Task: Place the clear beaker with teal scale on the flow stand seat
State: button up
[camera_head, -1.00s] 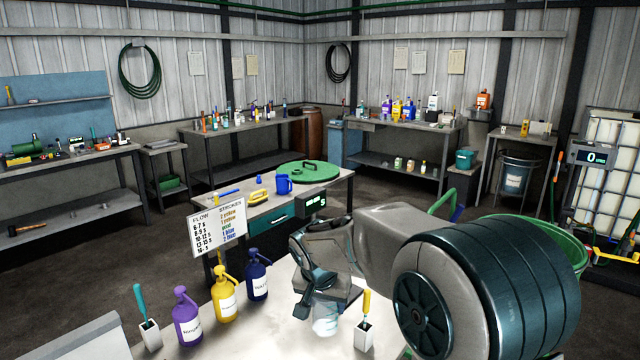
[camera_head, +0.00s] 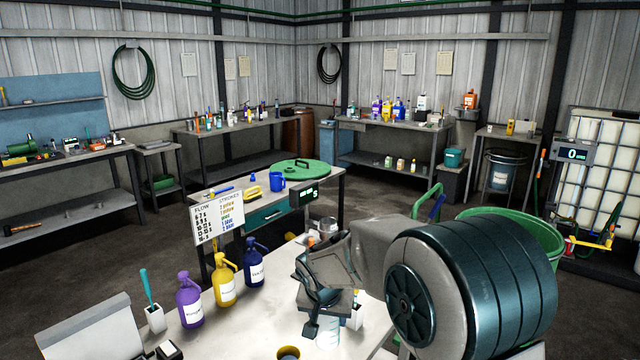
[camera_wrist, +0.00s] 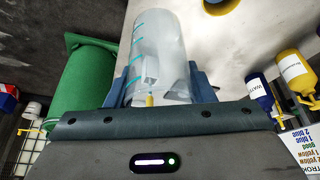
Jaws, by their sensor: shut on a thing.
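The clear beaker with teal scale (camera_wrist: 152,45) fills the upper middle of the wrist view, with teal marks along its left side. My gripper (camera_wrist: 160,88) is shut on it, with a blue finger on each side. In the head view the beaker (camera_head: 328,338) shows below my gripper (camera_head: 322,318), over the pale table; I cannot tell how far above it. I cannot clearly identify the flow stand seat.
Purple (camera_head: 189,301), yellow (camera_head: 224,281) and blue (camera_head: 255,263) bottles stand on the pale table (camera_head: 235,335). A holder with a teal-handled tool (camera_head: 155,318) is left of them. A round yellowish-rimmed thing (camera_head: 288,353) is at the front edge. A large green bin (camera_head: 535,235) is at right.

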jog(key=s+d+f+n+y, duration=0.1)
jog(key=s+d+f, duration=0.2)
jog(key=d+f, duration=0.55)
jog(key=s+d+f+n, duration=0.1)
jog(key=s+d+f, duration=0.35)
jog(key=f, duration=0.65)
jog(key=s+b+x, duration=0.1)
jog(key=b+x, duration=0.7)
jog(key=b, duration=0.2)
jog(key=shift+s+f, duration=0.3)
jog(key=shift+f, duration=0.2)
